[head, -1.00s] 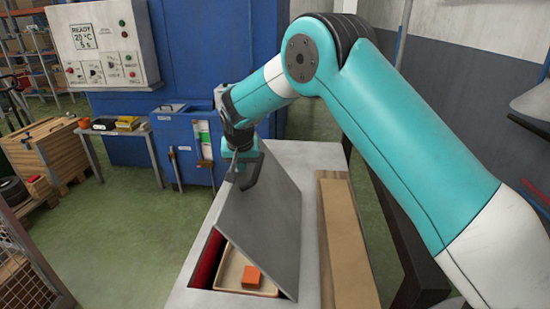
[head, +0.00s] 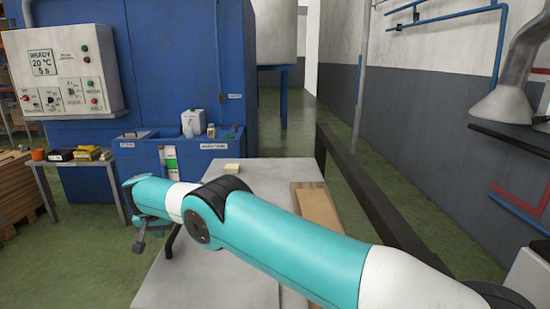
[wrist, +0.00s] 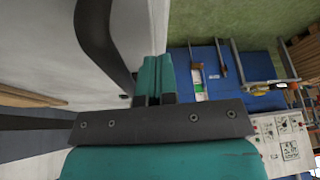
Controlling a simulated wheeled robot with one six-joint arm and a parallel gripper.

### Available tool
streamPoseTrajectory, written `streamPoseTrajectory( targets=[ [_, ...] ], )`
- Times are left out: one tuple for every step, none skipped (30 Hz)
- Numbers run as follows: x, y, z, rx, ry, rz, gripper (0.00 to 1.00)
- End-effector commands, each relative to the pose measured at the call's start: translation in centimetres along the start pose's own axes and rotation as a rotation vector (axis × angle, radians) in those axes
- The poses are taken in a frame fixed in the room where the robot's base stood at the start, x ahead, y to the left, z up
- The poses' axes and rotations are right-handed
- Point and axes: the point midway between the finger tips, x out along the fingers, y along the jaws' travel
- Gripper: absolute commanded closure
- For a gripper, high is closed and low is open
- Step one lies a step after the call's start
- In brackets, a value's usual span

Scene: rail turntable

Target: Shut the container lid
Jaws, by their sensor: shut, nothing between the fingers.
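The pale grey top of the container bench (head: 185,280) shows at the bottom centre of the head view, partly behind my arm. No opening or tray shows in it, and I cannot tell the lid from the top or judge its angle. A black curved bar (head: 172,241) stands by the bench's left edge; a similar bar (wrist: 103,42) crosses the wrist view. I cannot tell whether it is the lid's handle. My gripper (head: 141,243) is beside this bar, at the bench's left side. In the wrist view my gripper (wrist: 154,72) has its teal fingers together, empty.
A small pale block (head: 231,169) lies at the bench's far end. A wooden board (head: 314,205) lies along its right side, with a dark rail (head: 365,200) beyond. A blue machine (head: 160,75) stands behind. Green floor is free to the left.

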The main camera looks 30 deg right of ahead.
Motion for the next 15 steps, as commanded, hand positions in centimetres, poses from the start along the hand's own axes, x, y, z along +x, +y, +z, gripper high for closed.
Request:
streamPoseTrajectory(
  targets=[
    [1.1,-0.1,0.4,-0.001,0.000,-0.001,1.00],
    [1.3,-0.2,0.5,-0.001,0.000,-0.001,1.00],
    [1.5,-0.2,0.6,-0.001,0.000,-0.001,1.00],
    [1.7,-0.3,0.7,-0.001,0.001,-0.001,1.00],
    [1.8,-0.3,0.7,-0.001,0.001,-0.001,1.00],
    [1.9,-0.3,0.8,-0.001,0.001,-0.001,1.00],
    [2.0,-0.3,0.8,-0.001,0.000,-0.001,1.00],
    [2.1,-0.4,0.8,-0.001,0.000,0.000,1.00],
    [2.1,-0.4,0.9,0.000,0.000,0.000,1.00],
    [2.1,-0.4,0.9,0.000,0.000,0.000,1.00],
    [2.2,-0.4,0.9,0.000,0.000,0.000,1.00],
    [2.1,-0.4,0.9,0.000,0.000,0.000,1.00],
    [2.1,-0.4,0.9,0.000,0.000,0.000,1.00],
    [2.1,-0.4,0.9,0.000,0.000,0.000,1.00],
    [2.1,-0.4,0.9,0.000,0.000,0.000,1.00]
  ],
)
